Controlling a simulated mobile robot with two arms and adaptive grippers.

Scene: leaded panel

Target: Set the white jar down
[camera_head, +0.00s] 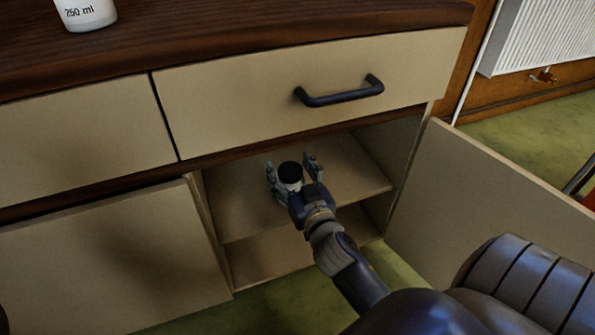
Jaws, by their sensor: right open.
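The white jar (291,186) with a black lid stands upright inside the open cabinet, and appears to rest on its upper shelf (240,202). My right gripper (291,170) reaches into the cabinet with its fingers spread on either side of the jar. The fingers are open, and a gap shows between the right finger and the jar. The lower front of the jar is partly hidden by the gripper. My left gripper is not in view.
The open cabinet door (480,205) swings out to the right of my arm. A drawer (310,90) with a dark handle (340,92) is above the opening. A white 250 ml container (88,14) stands on the dark wooden counter (230,28). The shelf has free room on both sides.

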